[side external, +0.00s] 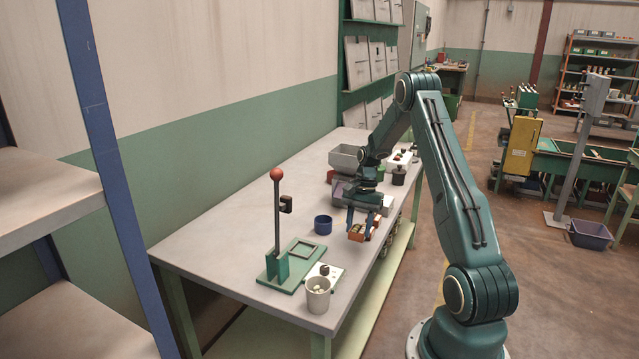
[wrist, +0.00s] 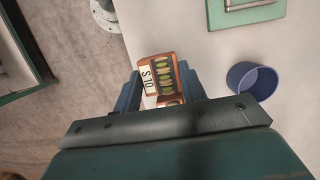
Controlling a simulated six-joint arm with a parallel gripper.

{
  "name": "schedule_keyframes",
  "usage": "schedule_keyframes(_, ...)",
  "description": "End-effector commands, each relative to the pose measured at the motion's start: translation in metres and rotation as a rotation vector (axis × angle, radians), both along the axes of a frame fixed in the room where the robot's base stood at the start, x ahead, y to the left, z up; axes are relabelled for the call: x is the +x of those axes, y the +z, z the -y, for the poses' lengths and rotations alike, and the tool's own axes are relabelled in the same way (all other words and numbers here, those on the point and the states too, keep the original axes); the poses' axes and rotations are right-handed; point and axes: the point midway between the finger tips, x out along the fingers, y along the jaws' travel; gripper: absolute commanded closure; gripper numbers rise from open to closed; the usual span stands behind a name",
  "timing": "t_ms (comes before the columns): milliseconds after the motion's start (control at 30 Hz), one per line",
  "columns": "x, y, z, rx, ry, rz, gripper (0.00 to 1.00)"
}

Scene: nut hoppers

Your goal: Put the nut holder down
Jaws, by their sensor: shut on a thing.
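The nut holder (side external: 358,236) is a small orange-brown box held between the blue fingers of my gripper (side external: 363,223). In the wrist view the holder (wrist: 147,75) shows a white "S 10" label and a row of greenish nuts. My gripper (wrist: 160,82) is shut on it, one finger on each side. The holder is near the front edge of the grey workbench (side external: 235,235). I cannot tell exactly how far it is above the top. Its underside is hidden.
A blue cup (side external: 323,225) stands left of the holder. Further left are a green stand with a red-balled post (side external: 277,215), a square green frame (side external: 300,250) and a grey cup (side external: 318,295). Bins (side external: 346,158) and dark pots crowd the far end. Bare bench lies between cup and frame.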

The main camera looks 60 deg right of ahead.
Motion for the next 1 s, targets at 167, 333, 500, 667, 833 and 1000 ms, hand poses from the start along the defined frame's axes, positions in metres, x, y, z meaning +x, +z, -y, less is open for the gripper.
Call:
schedule_keyframes(167,0.000,-0.007,0.000,0.001,-0.001,-0.001,0.82)
schedule_keyframes(333,0.000,-0.026,0.000,0.002,0.000,-0.002,0.82)
schedule_keyframes(500,0.000,-0.041,0.000,0.000,0.000,-0.001,0.82)
schedule_keyframes(667,0.000,-0.043,0.000,-0.001,0.000,0.000,0.82)
schedule_keyframes(833,0.000,-0.043,0.000,0.000,0.000,0.000,0.82)
schedule_keyframes(1000,0.000,-0.046,0.000,0.000,0.000,0.000,0.55)
